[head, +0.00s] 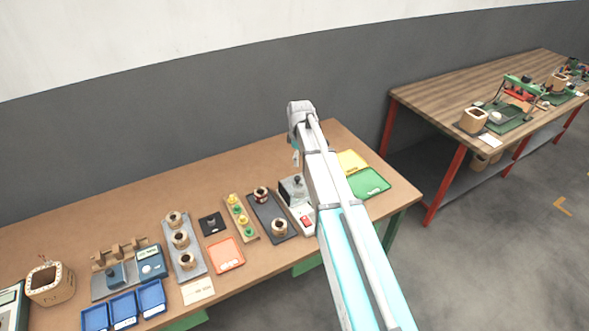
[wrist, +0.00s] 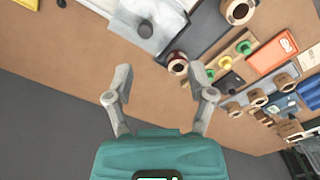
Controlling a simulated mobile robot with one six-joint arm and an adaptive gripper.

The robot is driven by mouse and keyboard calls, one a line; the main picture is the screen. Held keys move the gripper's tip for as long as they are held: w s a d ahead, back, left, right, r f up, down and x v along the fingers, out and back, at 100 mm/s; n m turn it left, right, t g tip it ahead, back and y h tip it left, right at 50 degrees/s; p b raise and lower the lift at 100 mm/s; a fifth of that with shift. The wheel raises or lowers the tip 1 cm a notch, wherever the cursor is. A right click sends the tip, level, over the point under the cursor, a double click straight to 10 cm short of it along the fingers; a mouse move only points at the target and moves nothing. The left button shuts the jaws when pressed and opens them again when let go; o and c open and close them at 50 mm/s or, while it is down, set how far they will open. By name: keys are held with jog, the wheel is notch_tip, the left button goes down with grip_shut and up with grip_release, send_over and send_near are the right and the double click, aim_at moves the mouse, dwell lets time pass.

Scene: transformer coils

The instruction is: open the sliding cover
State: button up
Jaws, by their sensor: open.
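A pale device with a red switch (head: 306,219) stands on the near table, partly hidden behind my arm. On it is a grey cover with a dark knob (head: 295,186). In the wrist view the grey cover (wrist: 126,28) with its dark round knob (wrist: 146,29) shows at the top, left of centre. My gripper (wrist: 160,80) is open and empty, its two fingers spread apart. The knob lies beyond the fingertips, not between them. In the head view my gripper is mostly hidden by my arm; only a small part shows above the table. I cannot tell how far the cover is slid.
Left of the device is a dark tray (head: 263,205) with coils, then a wooden strip of yellow and green pieces (head: 240,215). An orange tray (head: 226,254) lies in front. Yellow (head: 352,161) and green (head: 378,187) trays lie right of it. The table's back strip is clear.

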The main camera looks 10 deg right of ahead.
aim_at(297, 178)
jog(key=w, duration=0.1)
jog(key=w+r+n, duration=0.1)
jog(key=shift+w+r+p, duration=0.2)
jog(key=shift+w+p, duration=0.1)
jog(key=shift+w, duration=0.1)
jog(key=shift+f, duration=0.15)
notch_tip(297, 178, down, 14)
jog(key=b, duration=1.3)
jog(key=shift+r+b, duration=0.25)
jog(key=shift+b, duration=0.15)
jog(key=shift+s, duration=0.1)
grip_shut()
